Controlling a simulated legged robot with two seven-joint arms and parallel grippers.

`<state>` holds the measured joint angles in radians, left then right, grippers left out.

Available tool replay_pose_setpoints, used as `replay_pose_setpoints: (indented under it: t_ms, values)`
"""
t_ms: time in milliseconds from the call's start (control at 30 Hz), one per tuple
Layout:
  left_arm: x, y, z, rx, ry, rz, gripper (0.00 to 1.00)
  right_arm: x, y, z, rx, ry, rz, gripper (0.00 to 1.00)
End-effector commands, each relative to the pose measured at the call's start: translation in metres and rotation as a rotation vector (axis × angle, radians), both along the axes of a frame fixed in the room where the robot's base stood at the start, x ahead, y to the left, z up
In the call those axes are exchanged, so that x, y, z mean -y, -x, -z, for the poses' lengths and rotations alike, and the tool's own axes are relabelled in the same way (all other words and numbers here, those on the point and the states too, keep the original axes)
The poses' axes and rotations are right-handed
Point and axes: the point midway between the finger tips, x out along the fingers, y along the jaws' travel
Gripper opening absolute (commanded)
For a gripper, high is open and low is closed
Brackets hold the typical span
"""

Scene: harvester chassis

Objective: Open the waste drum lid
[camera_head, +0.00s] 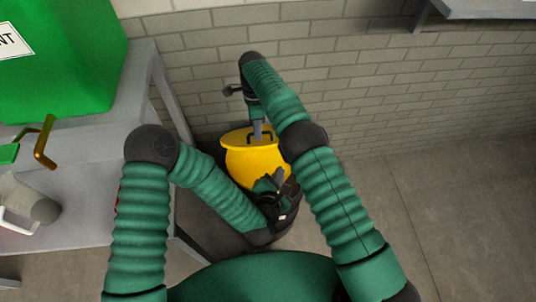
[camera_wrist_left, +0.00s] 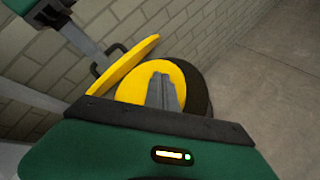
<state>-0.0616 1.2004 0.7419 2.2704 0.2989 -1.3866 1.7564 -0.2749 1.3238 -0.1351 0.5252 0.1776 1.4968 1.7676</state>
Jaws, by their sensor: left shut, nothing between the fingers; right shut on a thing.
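The yellow waste drum (camera_head: 258,166) stands on the floor by the brick wall. Its yellow lid (camera_head: 233,139) has a dark handle (camera_head: 265,130). In the left wrist view the lid (camera_wrist_left: 128,62) looks like a tilted disc, beside the drum's yellow body (camera_wrist_left: 181,72); I cannot tell how far apart they are. My right gripper (camera_head: 258,132) reaches down from above and is shut on the lid handle; it also shows in the left wrist view (camera_wrist_left: 92,50). My left gripper (camera_head: 272,182) is shut and empty in front of the drum, partly hiding it.
A grey table (camera_head: 80,180) at the left holds a green bin (camera_head: 70,70) and some tools. The brick wall (camera_head: 350,90) is close behind the drum. The floor (camera_head: 440,210) at the right is clear. A shelf (camera_head: 480,9) juts out at the upper right.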

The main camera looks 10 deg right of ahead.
Motion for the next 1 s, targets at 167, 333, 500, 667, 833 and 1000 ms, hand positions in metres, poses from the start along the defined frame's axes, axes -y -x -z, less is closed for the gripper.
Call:
replay_pose_setpoints:
  t_ms: [167,333,500,667,833,1000]
  values:
    - [-0.004,0.022,0.010,-0.070,0.438,-0.447,0.00,0.005,-0.003,0.004,0.012,0.009,0.003,0.00]
    - [-0.020,0.034,0.010,-0.065,0.625,-0.670,0.00,0.005,-0.003,0.004,0.012,0.009,0.003,0.00]
    - [-0.023,0.023,0.015,-0.058,0.651,-0.702,0.00,0.005,-0.003,0.004,0.012,0.009,0.003,0.00]
    - [-0.023,-0.007,0.027,-0.055,0.651,-0.700,0.00,0.005,-0.003,0.004,0.012,0.009,0.004,0.00]
    - [-0.023,-0.041,0.042,-0.056,0.648,-0.698,0.00,0.005,-0.003,0.004,0.012,0.009,0.004,0.00]
    - [-0.022,-0.068,0.036,-0.056,0.650,-0.694,0.00,0.005,-0.003,0.004,0.012,0.009,0.004,0.00]
